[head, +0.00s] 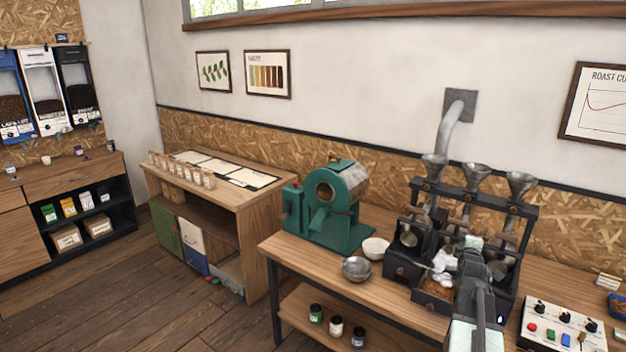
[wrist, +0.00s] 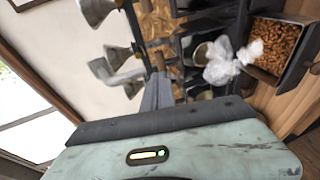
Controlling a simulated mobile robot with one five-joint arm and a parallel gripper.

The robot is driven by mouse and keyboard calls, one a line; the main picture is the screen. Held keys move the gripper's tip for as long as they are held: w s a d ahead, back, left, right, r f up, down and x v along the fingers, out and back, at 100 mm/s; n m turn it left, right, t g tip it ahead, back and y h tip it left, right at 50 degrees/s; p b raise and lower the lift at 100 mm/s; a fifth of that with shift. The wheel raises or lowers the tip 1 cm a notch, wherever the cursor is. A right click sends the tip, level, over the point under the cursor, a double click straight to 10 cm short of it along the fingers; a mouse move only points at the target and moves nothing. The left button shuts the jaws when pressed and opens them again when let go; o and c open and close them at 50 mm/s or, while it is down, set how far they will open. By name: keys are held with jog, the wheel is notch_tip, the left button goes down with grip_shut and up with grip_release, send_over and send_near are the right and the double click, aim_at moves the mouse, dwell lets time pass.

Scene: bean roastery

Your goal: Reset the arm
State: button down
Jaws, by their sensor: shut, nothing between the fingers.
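My gripper (wrist: 158,76) shows in the wrist view with its narrow grey fingers together and nothing between them. In the head view my arm reaches up from the bottom right, in front of the sample roaster rack (head: 511,236). The fingertips are hard to make out there against the dark machine. In the wrist view the funnels (wrist: 117,55) of the rack lie to the left of the fingers. The fingers appear to touch nothing.
On the bench a green roaster (head: 330,200), a metal bowl (head: 356,268) and a pale bowl (head: 376,248) stand left of the rack. A control box (head: 560,328) stands at the right. Lidded jars (head: 336,326) stand on the lower shelf. The floor at left is clear.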

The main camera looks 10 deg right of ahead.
jog(key=w+a+f+n+y+b, duration=0.15)
jog(key=w+a, duration=0.25)
jog(key=a, duration=0.6)
jog(key=w+a+f+n+y, duration=0.1)
jog(key=w+a+f+y, duration=0.2)
jog(key=a, duration=0.8)
jog(key=w+a+f+n+y, duration=0.15)
jog(key=w+a, duration=0.25)
jog(key=a, duration=0.6)
jog(key=s+a+f+m+g+y, duration=0.1)
jog(key=s+a+f+g, duration=0.15)
jog(key=a, duration=0.35)
jog(key=s+a+f+m+g+y+b, duration=0.1)
jog(key=s+a+f, duration=0.1)
jog(key=a+f, duration=0.3)
jog(key=s+a+f+m+g+y, duration=0.1)
jog(key=s+a+f+m, duration=0.15)
jog(key=a, duration=0.45)
jog(key=s+a+f+m+g, duration=0.1)
jog(key=s+m+g, duration=0.3)
jog(key=s, duration=0.4)
jog(key=s+a+f+m+g, duration=0.1)
jog(key=s+f+m+g, duration=0.2)
jog(key=s, duration=0.6)
jog(key=shift+f+m+g, duration=0.35)
jog(key=shift+f+m, duration=0.25)
jog(key=shift+m, duration=0.65)
jog(key=shift+w, duration=0.1)
